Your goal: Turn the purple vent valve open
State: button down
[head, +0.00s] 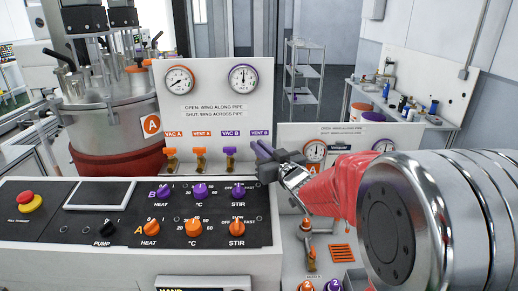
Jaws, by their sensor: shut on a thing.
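The purple vent valve (262,149) sits below the "VENT B" label on the white gauge panel (216,132), at its right edge. My gripper (266,168) is at this valve, shut on it, reaching in from the right. The dark jaws hide the lower part of the valve, and I cannot tell whether its wing lies along or across the pipe. To its left are the purple VAC B valve (230,152), the orange VENT A valve (201,153) and the orange VAC A valve (171,153). Panel text reads wing along pipe for open, across for shut.
A black control console (130,215) with purple and orange knobs lies below the valves. A red emergency stop (30,200) is at its left. A steel vessel (112,115) marked A stands behind left. A second gauge panel (300,133) is partly hidden behind my arm.

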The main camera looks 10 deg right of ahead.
jog(key=shift+r+m+h, duration=0.15)
jog(key=shift+m+h, duration=0.15)
jog(key=shift+h, duration=0.2)
jog(key=c, duration=1.9)
grip_release()
jog(key=shift+o, duration=0.2)
jog(key=shift+s, duration=0.1)
jog(key=s+d, duration=0.2)
jog(key=s, duration=1.1)
jog(key=shift+s+d, duration=0.15)
jog(key=shift+d, duration=0.2)
